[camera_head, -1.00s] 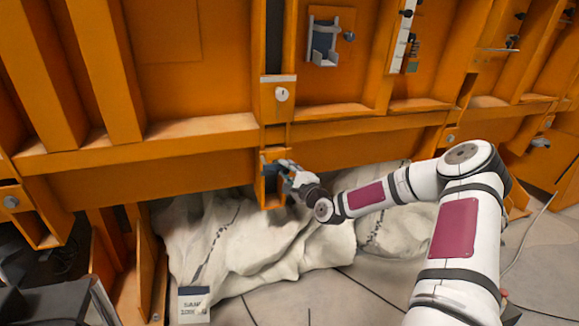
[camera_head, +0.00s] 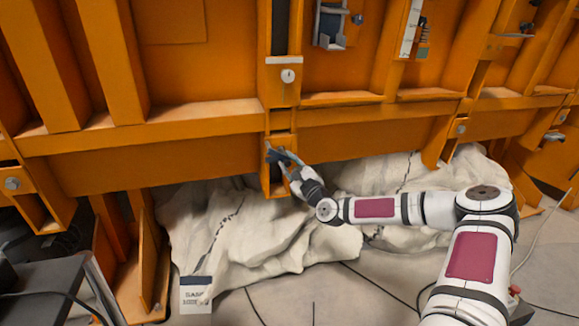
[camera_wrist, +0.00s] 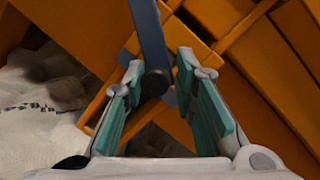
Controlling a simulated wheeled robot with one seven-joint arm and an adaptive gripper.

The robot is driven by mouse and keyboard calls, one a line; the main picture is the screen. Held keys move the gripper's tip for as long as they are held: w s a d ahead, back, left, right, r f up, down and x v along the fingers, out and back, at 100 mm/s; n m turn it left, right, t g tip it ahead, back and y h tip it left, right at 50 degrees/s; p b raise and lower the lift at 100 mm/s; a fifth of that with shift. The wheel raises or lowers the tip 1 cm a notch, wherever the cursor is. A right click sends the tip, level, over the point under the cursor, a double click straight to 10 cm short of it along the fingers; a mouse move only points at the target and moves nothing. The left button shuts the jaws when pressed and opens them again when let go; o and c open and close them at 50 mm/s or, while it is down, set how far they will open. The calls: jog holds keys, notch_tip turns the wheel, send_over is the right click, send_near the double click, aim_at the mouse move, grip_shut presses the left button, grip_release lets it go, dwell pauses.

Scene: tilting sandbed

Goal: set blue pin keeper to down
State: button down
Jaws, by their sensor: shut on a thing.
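The blue pin keeper (camera_wrist: 150,38) is a flat blue bar with a dark round end. In the wrist view it comes down from the top edge to between my fingers. My gripper (camera_wrist: 160,76), with teal finger pads, is closed around its dark end. In the head view my gripper (camera_head: 287,164) is at the orange bracket low on the orange frame. A small blue part of the keeper (camera_head: 273,153) shows there, at the bracket's upper part. My fingers hide much of the keeper, and its exact angle is hard to tell.
Pale crumpled sacks (camera_head: 245,240) lie under the orange frame (camera_head: 150,165), just below my gripper. A grey latch-like fitting (camera_head: 330,24) sits on the upper panel. A dark box (camera_head: 42,285) stands at the lower left. Cables run over the tiled floor.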

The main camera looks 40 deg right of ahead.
jog(key=shift+w+a+f, duration=0.1)
jog(key=shift+a+f, duration=0.2)
jog(key=shift+a, duration=0.1)
jog(key=c, duration=1.5)
grip_release()
jog(key=shift+o, duration=0.2)
jog(key=shift+d, duration=0.2)
jog(key=shift+s, duration=0.25)
jog(key=v, duration=1.1)
jog(key=shift+s, duration=0.25)
